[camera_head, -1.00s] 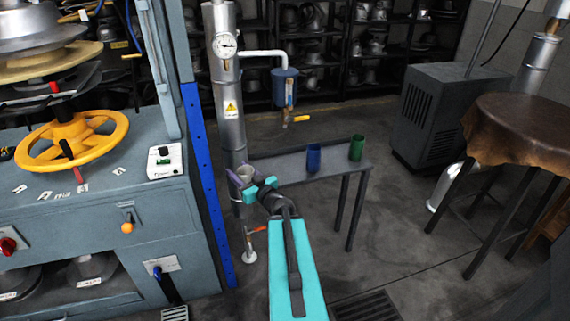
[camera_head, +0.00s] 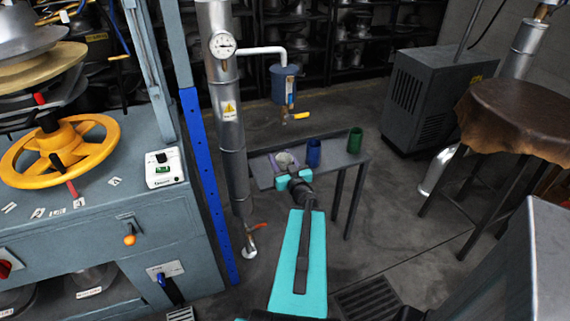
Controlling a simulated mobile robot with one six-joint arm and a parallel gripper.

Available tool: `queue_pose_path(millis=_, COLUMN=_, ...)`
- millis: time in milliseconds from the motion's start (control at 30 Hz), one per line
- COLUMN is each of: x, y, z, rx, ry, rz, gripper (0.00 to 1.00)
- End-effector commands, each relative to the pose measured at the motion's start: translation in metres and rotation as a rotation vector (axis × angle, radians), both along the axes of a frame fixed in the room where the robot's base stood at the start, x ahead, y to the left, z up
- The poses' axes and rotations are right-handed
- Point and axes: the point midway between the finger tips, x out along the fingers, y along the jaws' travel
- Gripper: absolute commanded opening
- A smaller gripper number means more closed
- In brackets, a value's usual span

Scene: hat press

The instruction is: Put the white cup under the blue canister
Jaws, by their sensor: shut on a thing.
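The blue canister (camera_head: 285,84) hangs from a white pipe on the silver column, with a valve and spout below it. The white cup (camera_head: 284,162) is between the jaws of my gripper (camera_head: 284,172), which is shut on it. The gripper and cup are over the left part of the narrow grey table (camera_head: 335,160), below the canister in the picture. The cup looks upright. I cannot tell whether it touches the tabletop or lines up with the spout.
A blue cup (camera_head: 314,153) and a green cup (camera_head: 355,140) stand on the table to the right. The silver column (camera_head: 232,130) rises at the left. A yellow-handled valve (camera_head: 297,116) hangs below the canister. A leather-topped stool (camera_head: 515,115) stands at the right.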

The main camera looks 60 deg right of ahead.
Motion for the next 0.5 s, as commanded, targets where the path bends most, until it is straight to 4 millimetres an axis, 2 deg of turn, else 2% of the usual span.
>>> queue_pose_path(millis=233, x=-0.003, y=-0.006, z=-0.001, rx=-0.001, ry=-0.002, rz=-0.007, gripper=0.20)
queue_pose_path(millis=500, x=0.002, y=-0.017, z=-0.005, rx=-0.001, ry=-0.002, rz=-0.008, gripper=0.20)
